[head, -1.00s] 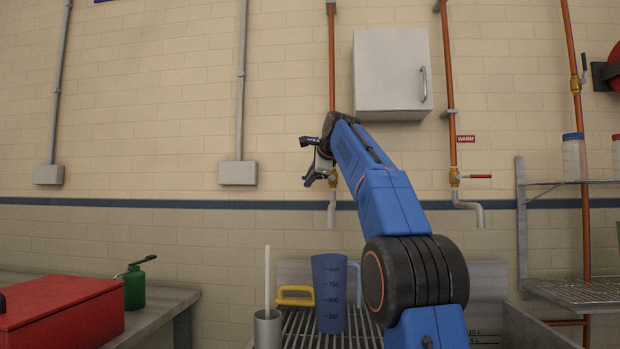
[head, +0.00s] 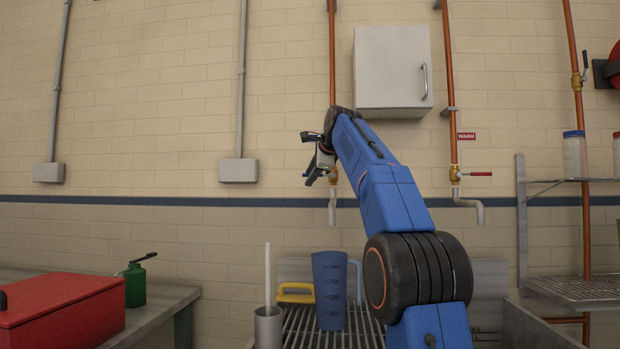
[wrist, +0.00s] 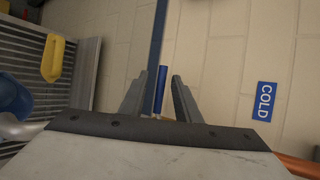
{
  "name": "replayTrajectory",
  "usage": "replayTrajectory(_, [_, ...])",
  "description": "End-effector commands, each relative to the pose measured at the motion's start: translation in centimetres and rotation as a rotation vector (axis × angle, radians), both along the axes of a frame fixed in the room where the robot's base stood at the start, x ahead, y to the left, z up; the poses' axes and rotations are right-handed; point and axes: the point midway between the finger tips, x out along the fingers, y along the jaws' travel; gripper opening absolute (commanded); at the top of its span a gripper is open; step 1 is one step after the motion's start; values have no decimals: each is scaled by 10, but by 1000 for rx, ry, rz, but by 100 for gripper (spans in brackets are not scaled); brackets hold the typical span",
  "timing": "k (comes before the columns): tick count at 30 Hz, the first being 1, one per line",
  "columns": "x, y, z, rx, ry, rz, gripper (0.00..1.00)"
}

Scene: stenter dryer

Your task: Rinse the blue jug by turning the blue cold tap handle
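The blue jug (head: 328,290) stands upright on the slatted drainboard, below and beside the cold tap's spout (head: 332,210); part of it shows at the left edge of the wrist view (wrist: 12,97). The blue cold tap handle (wrist: 161,90) lies between my fingertips, with a visible gap on each side. In the head view the handle is hidden behind my gripper (head: 312,178), which is at the tap on the wall. My gripper (wrist: 160,95) is open around the handle. No water shows from the spout.
A COLD label (wrist: 264,101) is on the wall. The warm tap's red handle (head: 480,174) is to the right. A wall cabinet (head: 392,72) hangs above my arm. A yellow-handled item (head: 296,293) and a grey cup (head: 268,327) with a white rod stand beside the jug.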

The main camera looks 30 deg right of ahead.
Motion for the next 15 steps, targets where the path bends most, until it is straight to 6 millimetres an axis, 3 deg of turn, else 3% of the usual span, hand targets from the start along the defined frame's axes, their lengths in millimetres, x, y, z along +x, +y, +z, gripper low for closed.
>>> replayTrajectory(15, [-86, 7, 51, -1, -2, -1, 30])
